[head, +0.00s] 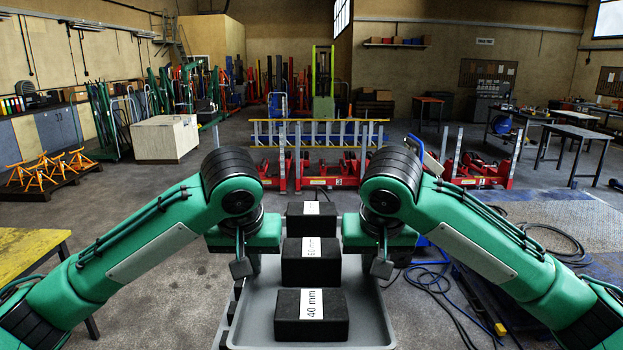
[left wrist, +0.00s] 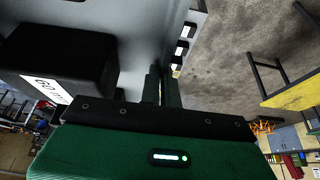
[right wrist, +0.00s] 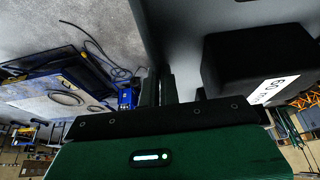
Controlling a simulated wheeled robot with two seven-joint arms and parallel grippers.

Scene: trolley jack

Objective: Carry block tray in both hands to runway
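The grey block tray (head: 365,312) is in front of me in the head view. Three black blocks stand in it in a row: the near one (head: 311,328) reads 40 mm, the middle one (head: 311,268) reads 60 mm, and the far one's label (head: 311,208) is too small to read. My left gripper (head: 255,262) is at the tray's left wall, its fingers closed around that wall in the left wrist view (left wrist: 163,85). My right gripper (head: 367,262) is likewise closed on the right wall, seen in the right wrist view (right wrist: 160,87). I cannot tell what supports the tray from below.
Red jacks with yellow and blue rails (head: 320,145) stand ahead across the floor. A yellow table (head: 30,250) is at the left, orange stands (head: 48,168) behind it. Blue hoses (head: 432,280) and cables lie at the right by a floor plate (head: 580,225). Open floor lies left of the tray.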

